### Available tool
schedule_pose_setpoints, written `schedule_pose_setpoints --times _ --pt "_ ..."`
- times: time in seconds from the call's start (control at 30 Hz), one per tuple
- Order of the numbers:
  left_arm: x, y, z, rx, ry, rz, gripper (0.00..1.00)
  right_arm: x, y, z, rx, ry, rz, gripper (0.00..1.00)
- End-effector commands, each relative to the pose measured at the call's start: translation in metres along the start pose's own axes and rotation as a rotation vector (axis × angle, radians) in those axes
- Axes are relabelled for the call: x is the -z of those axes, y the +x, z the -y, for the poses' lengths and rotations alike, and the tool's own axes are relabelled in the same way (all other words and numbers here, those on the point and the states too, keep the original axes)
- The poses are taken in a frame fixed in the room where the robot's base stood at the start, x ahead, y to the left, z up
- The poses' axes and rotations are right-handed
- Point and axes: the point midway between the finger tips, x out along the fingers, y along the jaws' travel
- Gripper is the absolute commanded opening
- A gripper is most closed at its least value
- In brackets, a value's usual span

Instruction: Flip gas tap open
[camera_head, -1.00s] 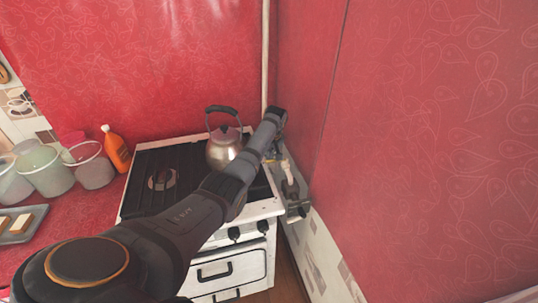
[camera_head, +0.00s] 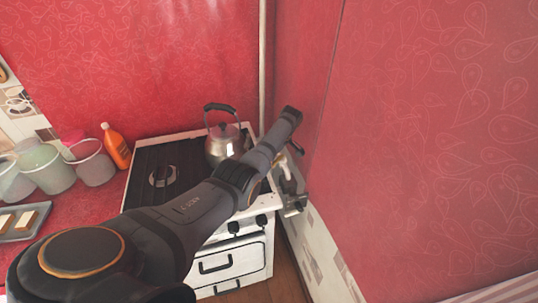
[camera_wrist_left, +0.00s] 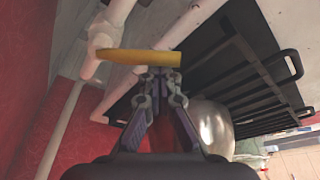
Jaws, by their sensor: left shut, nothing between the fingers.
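The gas tap's yellow handle (camera_wrist_left: 140,57) lies across the white pipe (camera_wrist_left: 112,25) in the left wrist view. My left gripper (camera_wrist_left: 160,76) is shut and empty, with its fingertips right at the handle's end. I cannot tell whether they touch it. In the head view my left arm (camera_head: 205,205) reaches over the stove to the red wall at the right. My right gripper is not in view.
A metal kettle (camera_head: 221,147) stands on the white stove (camera_head: 245,222), close beside my left arm; it also shows in the wrist view (camera_wrist_left: 212,125). A white pipe (camera_head: 263,60) runs up the corner. An orange bottle (camera_head: 115,146) and several buckets stand at the left.

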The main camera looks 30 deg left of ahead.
Motion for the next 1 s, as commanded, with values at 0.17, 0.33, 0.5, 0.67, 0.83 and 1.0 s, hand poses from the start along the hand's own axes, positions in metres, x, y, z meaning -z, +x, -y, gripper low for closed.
schedule_pose_setpoints --times 0.17,0.33,0.5,0.67,0.83,1.0 --pt "-0.012 -0.004 0.002 -0.001 0.007 0.002 0.00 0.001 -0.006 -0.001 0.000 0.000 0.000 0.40" --pt "-0.022 -0.007 0.002 -0.002 0.007 0.002 0.00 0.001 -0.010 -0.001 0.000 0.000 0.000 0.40" --pt "-0.032 -0.009 0.000 -0.002 0.008 0.002 0.00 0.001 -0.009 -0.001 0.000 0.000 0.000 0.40" --pt "-0.040 -0.011 -0.003 -0.002 0.008 0.002 0.00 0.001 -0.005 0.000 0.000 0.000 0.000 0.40" --pt "-0.045 -0.013 -0.005 -0.003 0.008 0.002 0.00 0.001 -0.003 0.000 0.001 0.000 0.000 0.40" --pt "-0.047 -0.014 -0.007 -0.003 0.009 0.002 0.00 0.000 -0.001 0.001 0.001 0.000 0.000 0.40"
